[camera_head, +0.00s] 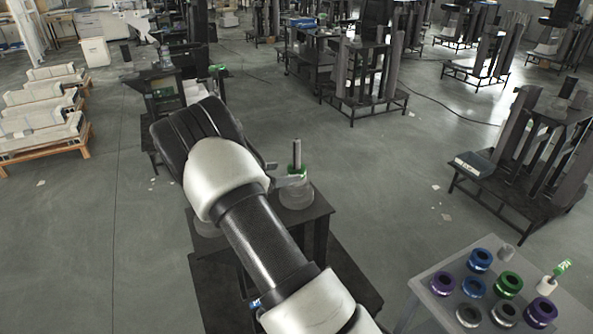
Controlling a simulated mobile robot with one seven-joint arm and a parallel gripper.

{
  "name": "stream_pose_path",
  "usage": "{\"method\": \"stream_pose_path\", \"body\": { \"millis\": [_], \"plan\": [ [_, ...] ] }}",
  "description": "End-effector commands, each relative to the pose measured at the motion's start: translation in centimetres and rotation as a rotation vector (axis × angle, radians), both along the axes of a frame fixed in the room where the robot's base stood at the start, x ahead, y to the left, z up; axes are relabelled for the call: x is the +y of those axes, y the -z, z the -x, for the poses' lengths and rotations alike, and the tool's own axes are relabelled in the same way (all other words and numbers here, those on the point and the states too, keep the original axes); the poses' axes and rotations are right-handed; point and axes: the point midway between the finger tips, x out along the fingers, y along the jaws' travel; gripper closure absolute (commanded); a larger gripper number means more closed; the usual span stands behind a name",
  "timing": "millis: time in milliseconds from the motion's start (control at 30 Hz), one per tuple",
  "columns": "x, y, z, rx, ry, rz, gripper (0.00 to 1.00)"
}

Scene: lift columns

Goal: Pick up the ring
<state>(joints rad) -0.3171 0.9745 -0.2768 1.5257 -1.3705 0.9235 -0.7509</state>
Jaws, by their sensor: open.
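Several rings lie on a pale table at the lower right: a blue ring (479,260) at the back, a green ring (507,284) in front of it, purple rings (443,284) and (540,312) at either side, a lighter blue ring (474,288) in the middle, and grey rings (470,315) and (505,313) at the front. Which ring the task means, I cannot tell. My gripper (284,174) is open, mostly hidden behind my arm. Its light fingers show beside a green band (296,171) on an upright post; whether they touch it is unclear.
The post (297,152) stands on a round pale base (296,196) on a dark stand (316,207). The pale table (426,298) also bears a white cylinder with a green-marked top (562,267). A dark column rack (540,150) stands right. Open floor (400,190) lies between.

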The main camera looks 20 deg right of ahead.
Motion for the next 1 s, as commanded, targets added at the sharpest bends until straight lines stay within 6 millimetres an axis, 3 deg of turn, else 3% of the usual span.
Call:
{"method": "stream_pose_path", "body": {
  "millis": [233,533,767,1000],
  "plan": [
    [-1.2,0.5,-0.5,0.0,0.0,0.0,0.33],
    [-4.7,2.1,-2.1,0.001,0.001,-0.001,0.33],
    [-4.9,2.2,-2.3,-0.001,-0.001,-0.001,0.33],
    [-4.9,2.2,-2.2,-0.001,-0.001,-0.001,0.72]
  ]
}}
